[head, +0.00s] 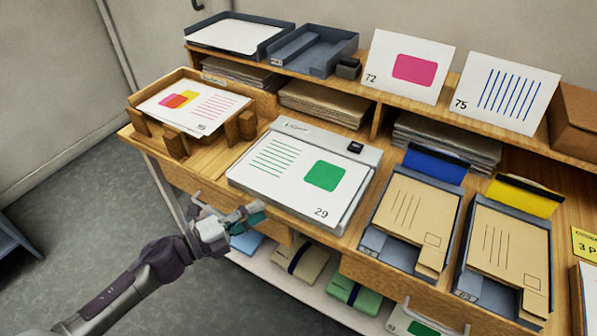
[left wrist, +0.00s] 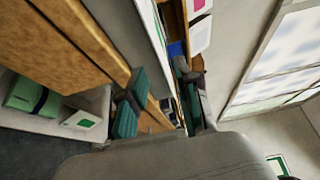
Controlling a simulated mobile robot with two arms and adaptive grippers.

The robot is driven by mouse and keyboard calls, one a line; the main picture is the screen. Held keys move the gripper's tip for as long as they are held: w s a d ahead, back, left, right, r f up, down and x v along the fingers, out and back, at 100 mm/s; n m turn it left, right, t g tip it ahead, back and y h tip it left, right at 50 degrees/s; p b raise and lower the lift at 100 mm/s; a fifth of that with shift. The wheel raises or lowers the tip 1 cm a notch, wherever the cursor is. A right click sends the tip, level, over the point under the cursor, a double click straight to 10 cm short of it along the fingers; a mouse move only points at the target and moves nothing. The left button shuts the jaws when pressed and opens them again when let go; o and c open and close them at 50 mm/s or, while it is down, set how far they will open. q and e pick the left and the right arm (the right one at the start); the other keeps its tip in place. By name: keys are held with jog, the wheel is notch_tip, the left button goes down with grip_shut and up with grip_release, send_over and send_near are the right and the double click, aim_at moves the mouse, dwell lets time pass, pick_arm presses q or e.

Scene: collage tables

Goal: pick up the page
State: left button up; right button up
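A white page numbered 29 (head: 270,172), with green lines and a green square, lies flat on a grey device on the table. Another white page (head: 195,105), with overlapping pink, yellow and orange shapes and red lines, rests in a wooden holder to its left. Page 72 (head: 390,65) and page 75 (head: 500,105) stand propped upright on the upper shelf. My left gripper (head: 247,215) is just off the table's front edge, near page 29's lower left, not touching it. In the left wrist view its teal-padded fingers (left wrist: 160,100) are apart and empty. My right gripper is out of view.
Two grey trays with tan envelopes (head: 412,212) (head: 507,250) stand right of the device. Grey trays (head: 312,47) sit on the upper shelf. Drawer handles (head: 200,203) stick out in front. Banded bundles (head: 300,260) lie on a low shelf.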

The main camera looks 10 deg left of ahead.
pick_arm(q)
jog(key=x, duration=0.4)
jog(key=shift+w+d+f, duration=0.1)
jog(key=shift+w, duration=0.1)
jog(key=shift+c, duration=0.3)
grip_shut()
